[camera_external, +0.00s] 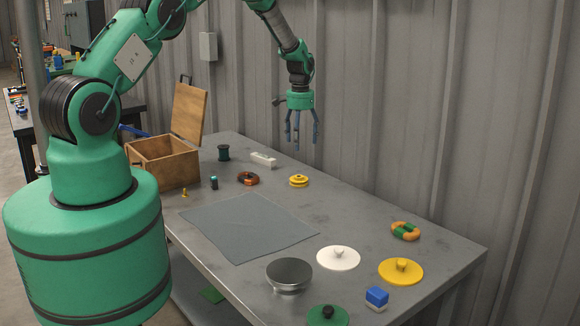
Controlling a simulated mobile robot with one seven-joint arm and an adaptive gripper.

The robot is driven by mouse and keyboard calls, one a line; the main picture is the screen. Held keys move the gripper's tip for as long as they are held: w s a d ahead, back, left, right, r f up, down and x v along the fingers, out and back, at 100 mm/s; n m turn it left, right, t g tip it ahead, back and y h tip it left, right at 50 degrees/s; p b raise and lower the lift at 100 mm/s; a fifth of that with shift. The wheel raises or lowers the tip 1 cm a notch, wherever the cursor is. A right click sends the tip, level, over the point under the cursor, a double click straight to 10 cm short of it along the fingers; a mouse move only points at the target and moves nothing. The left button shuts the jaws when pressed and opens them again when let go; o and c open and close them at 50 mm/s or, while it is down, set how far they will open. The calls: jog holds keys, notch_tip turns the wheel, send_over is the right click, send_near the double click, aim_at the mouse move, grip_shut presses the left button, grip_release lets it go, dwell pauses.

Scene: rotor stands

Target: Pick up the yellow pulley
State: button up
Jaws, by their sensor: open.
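The yellow pulley (299,181) is a small grooved disc lying on the grey table, right of the table's middle toward the wall. My gripper (298,143) hangs above the table, pointing down, with its blue-grey fingers spread and nothing between them. In the picture it is directly above the pulley, with a clear gap between fingertips and pulley. How the two line up in depth is hard to tell from this one view.
A red-brown ring (248,178) lies left of the pulley, with a white block (263,160) behind. A grey cloth (250,226) covers mid-table. An open wooden box (163,163) stands left. Near the front are a yellow lidded disc (401,271) and white disc (338,258).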

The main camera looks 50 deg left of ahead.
jog(key=shift+a+f, duration=0.15)
jog(key=shift+f, duration=0.35)
send_over(299, 176)
jog(key=shift+s+d+f, duration=0.1)
jog(key=shift+d+f, duration=0.05)
jog(key=shift+f, duration=2)
jog(key=shift+d+f, duration=0.1)
jog(key=shift+f, duration=2.05)
jog(key=shift+a+f, duration=0.1)
jog(key=shift+f, duration=2.5)
jog(key=c, duration=1.5)
jog(key=shift+r, duration=0.1)
